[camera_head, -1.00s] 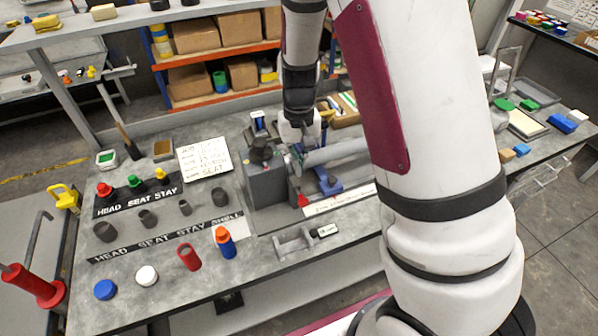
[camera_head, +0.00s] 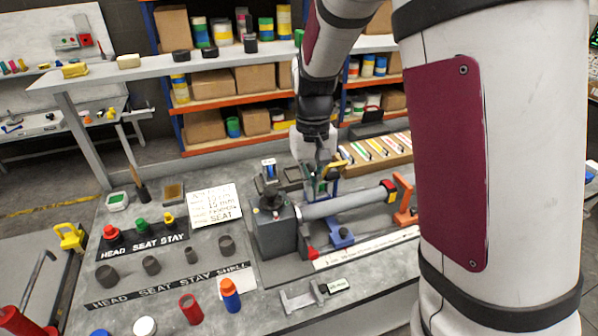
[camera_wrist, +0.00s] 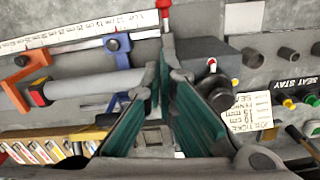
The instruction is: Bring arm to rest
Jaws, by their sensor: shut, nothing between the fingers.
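My gripper (camera_head: 320,186) hangs at the end of my white arm above the workbench (camera_head: 190,295). It is over the back of a grey clamp block (camera_head: 275,232) and a grey tube (camera_head: 345,204). In the wrist view my gripper (camera_wrist: 166,80) shows teal finger pads, with no object held between them. The tube (camera_wrist: 85,82) lies to the left of the fingers and the dark block (camera_wrist: 210,58) to the right. The fingertips partly cover the gap between tube and block.
Orange (camera_head: 404,198) and blue (camera_head: 341,236) supports stand along the tube. A tray of coloured strips (camera_head: 375,150) lies behind it. Labelled holders and a red cylinder (camera_head: 190,308) stand at left. A loaded shelf (camera_head: 230,101) rises behind the bench.

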